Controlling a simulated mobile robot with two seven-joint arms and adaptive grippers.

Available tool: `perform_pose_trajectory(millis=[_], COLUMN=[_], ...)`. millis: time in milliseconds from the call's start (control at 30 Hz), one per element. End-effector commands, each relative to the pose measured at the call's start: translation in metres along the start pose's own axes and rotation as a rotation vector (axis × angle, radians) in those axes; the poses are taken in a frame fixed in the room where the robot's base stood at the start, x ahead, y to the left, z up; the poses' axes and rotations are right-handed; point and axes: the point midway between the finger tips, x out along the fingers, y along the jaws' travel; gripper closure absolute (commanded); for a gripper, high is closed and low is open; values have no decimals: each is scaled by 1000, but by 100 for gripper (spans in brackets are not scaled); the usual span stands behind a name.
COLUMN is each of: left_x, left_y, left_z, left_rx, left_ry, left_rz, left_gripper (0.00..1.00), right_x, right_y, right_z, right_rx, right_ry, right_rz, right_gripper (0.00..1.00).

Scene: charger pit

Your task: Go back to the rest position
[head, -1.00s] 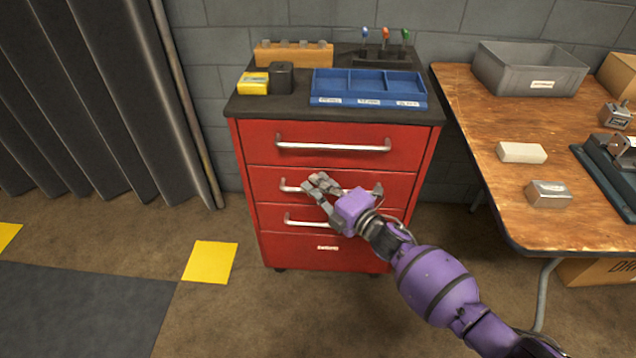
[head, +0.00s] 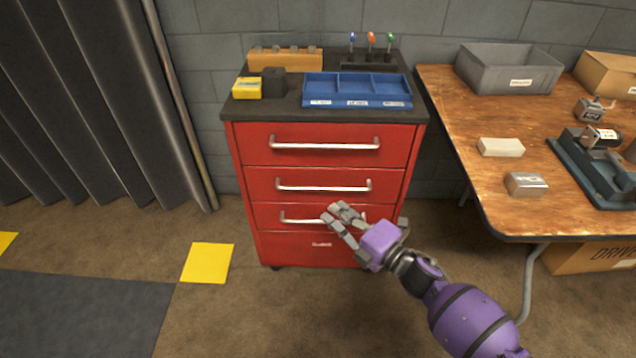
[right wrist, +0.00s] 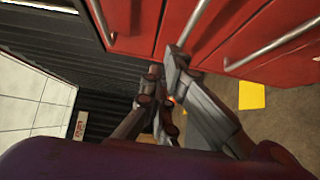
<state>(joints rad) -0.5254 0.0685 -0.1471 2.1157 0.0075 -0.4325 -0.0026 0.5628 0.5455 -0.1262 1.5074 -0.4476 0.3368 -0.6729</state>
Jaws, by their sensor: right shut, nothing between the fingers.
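My right gripper (head: 338,219) is in front of the red drawer cabinet (head: 322,145), at the height of its lower drawers in the head view. Its fingers are shut with nothing between them. In the right wrist view the fingers (right wrist: 165,75) come close together, with the red drawer fronts and metal handles (right wrist: 270,45) beside them. The visible drawers look closed. The gripper hides part of the third drawer's handle (head: 297,219); I cannot tell whether it touches the cabinet. My left gripper is not in view.
On the cabinet top are a blue divided tray (head: 357,102), a yellow box (head: 246,88), a black block (head: 274,81), a wooden rack (head: 286,60) and screwdrivers. A wooden workbench (head: 468,130) with a grey bin (head: 508,82) stands at the right. The floor at the left is clear.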

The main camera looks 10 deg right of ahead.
Motion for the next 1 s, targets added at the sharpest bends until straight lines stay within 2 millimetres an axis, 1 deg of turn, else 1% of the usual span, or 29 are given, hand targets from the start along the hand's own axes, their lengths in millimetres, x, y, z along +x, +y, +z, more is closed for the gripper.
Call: perform_pose_trajectory(millis=[167, 267, 333, 400, 433, 467, 533, 667, 767, 800, 867, 900, 967, 1000], left_x=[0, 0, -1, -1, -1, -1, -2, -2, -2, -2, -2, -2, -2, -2], left_y=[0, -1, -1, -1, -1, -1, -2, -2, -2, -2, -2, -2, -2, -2], left_z=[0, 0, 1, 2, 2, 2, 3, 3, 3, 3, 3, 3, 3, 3], left_rx=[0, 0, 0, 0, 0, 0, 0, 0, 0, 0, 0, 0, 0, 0], left_ry=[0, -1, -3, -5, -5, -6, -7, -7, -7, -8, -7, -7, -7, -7], left_rz=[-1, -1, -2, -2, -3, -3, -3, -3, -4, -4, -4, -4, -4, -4], left_gripper=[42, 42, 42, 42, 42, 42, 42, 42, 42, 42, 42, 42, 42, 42], right_x=[-2, -2, -1, 3, 4, 0, -20, -62, -105, -126, -160, -184, -222, -247], right_y=[0, -2, -4, 4, 6, 2, -16, -51, -81, -93, -111, -122, -135, -142], right_z=[0, 2, 9, 13, 12, 9, -3, -25, -49, -60, -78, -92, -114, -128], right_rx=[1, 31, 93, 188, 244, 309, 484, 728, 917, 993, 1112, 1191, 1302, 1370], right_ry=[0, -10, -44, -85, -105, -130, -202, -314, -414, -460, -537, -593, -678, -736], right_rz=[0, -8, -23, -23, -22, -31, -64, -125, -179, -203, -240, -264, -298, -319], right_gripper=[100, 100, 100, 100, 100, 100, 100, 100, 100, 100, 100, 100, 100, 100])
